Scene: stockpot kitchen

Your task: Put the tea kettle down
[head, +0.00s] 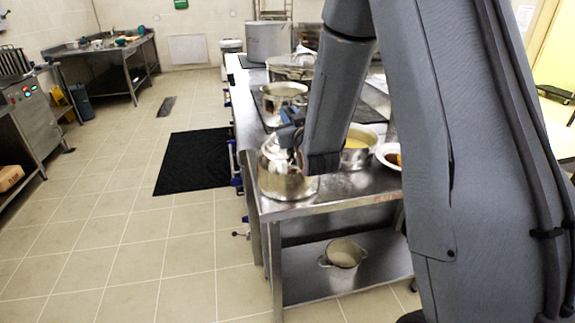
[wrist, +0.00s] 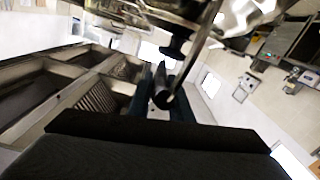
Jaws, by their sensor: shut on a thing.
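The tea kettle (head: 284,182) is a shiny metal pot at the near left corner of the steel counter (head: 345,192) in the head view. It looks upright, and its base is at or very near the counter top; I cannot tell whether it touches. My gripper (head: 291,132) is at the top of the kettle, shut on its handle, and my arm partly hides it. In the wrist view, the dark handle (wrist: 163,98) lies between the fingers, and the kettle's shiny body (wrist: 150,12) fills the top edge.
A pot with yellow contents (head: 357,153) and a white plate with food (head: 389,156) stand right of the kettle. More pots (head: 284,92) stand behind. A white pot (head: 344,254) sits on the lower shelf. The floor left of the counter is open, with a black mat (head: 193,162).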

